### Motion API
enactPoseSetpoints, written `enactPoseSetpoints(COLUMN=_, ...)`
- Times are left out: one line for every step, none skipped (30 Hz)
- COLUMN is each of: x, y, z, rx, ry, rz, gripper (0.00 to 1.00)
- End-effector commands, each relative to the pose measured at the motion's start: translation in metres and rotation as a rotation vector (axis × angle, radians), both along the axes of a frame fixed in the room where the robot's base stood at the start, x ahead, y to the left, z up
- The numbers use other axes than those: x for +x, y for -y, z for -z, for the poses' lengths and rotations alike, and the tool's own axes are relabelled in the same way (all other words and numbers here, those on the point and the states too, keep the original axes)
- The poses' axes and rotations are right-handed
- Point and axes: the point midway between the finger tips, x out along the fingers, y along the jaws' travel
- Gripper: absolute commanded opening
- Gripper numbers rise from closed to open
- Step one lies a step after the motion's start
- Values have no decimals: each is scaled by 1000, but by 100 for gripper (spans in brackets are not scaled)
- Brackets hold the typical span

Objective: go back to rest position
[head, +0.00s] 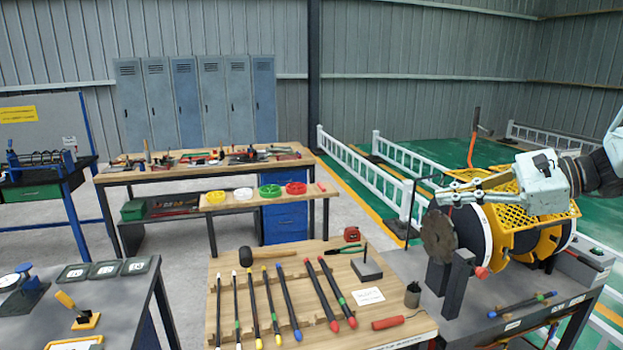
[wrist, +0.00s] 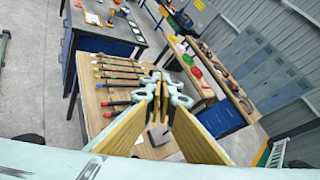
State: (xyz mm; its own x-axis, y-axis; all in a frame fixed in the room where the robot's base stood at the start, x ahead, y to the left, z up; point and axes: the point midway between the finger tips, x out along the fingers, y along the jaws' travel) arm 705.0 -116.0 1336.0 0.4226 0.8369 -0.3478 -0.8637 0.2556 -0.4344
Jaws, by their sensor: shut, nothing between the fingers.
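My gripper (head: 462,192) is at the right of the head view, at the end of my pale arm. It is raised in front of the yellow and black cylinder and points left. In the wrist view its two yellow-padded fingers (wrist: 162,98) come together at the tips. Nothing is held between them. Whether the gripper touches the cylinder behind it cannot be told.
A yellow and black cage cylinder (head: 510,230) stands on the grey right bench (head: 480,325). A wooden table (head: 230,270) holds several colour-tipped bars and a mallet (head: 265,255). A tool table (head: 130,176) stands behind. White railings (head: 360,170) border the green floor.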

Motion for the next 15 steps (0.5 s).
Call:
enactPoseSetpoints(x=-8, y=-11, z=-2, rx=-25, ry=2, rz=-22, gripper=0)
enactPoseSetpoints(x=-12, y=-17, z=-3, rx=-38, ry=4, rz=-34, gripper=0)
enactPoseSetpoints(x=-18, y=-25, z=-3, rx=-58, ry=4, rz=-51, gripper=0)
enactPoseSetpoints(x=-23, y=-30, z=-3, rx=-72, ry=6, rz=-62, gripper=0)
enactPoseSetpoints(x=-27, y=-35, z=-4, rx=-87, ry=8, rz=-73, gripper=0)
enactPoseSetpoints(x=-34, y=-42, z=-4, rx=-106, ry=10, rz=-90, gripper=0)
enactPoseSetpoints(x=-39, y=-47, z=-4, rx=-120, ry=11, rz=-103, gripper=0)
enactPoseSetpoints(x=-44, y=-52, z=-4, rx=-135, ry=13, rz=-116, gripper=0)
enactPoseSetpoints(x=-50, y=-58, z=-4, rx=-154, ry=14, rz=-130, gripper=0)
enactPoseSetpoints(x=-55, y=-63, z=-5, rx=-169, ry=16, rz=-141, gripper=0)
enactPoseSetpoints(x=-60, y=-68, z=-5, rx=-184, ry=19, rz=-154, gripper=0)
enactPoseSetpoints(x=-66, y=-74, z=-5, rx=-202, ry=22, rz=-171, gripper=0)
enactPoseSetpoints(x=-72, y=-78, z=-5, rx=-217, ry=24, rz=-183, gripper=0)
enactPoseSetpoints(x=-76, y=-82, z=-5, rx=-231, ry=27, rz=-193, gripper=0)
enactPoseSetpoints(x=-83, y=-87, z=-4, rx=-252, ry=29, rz=-210, gripper=0)
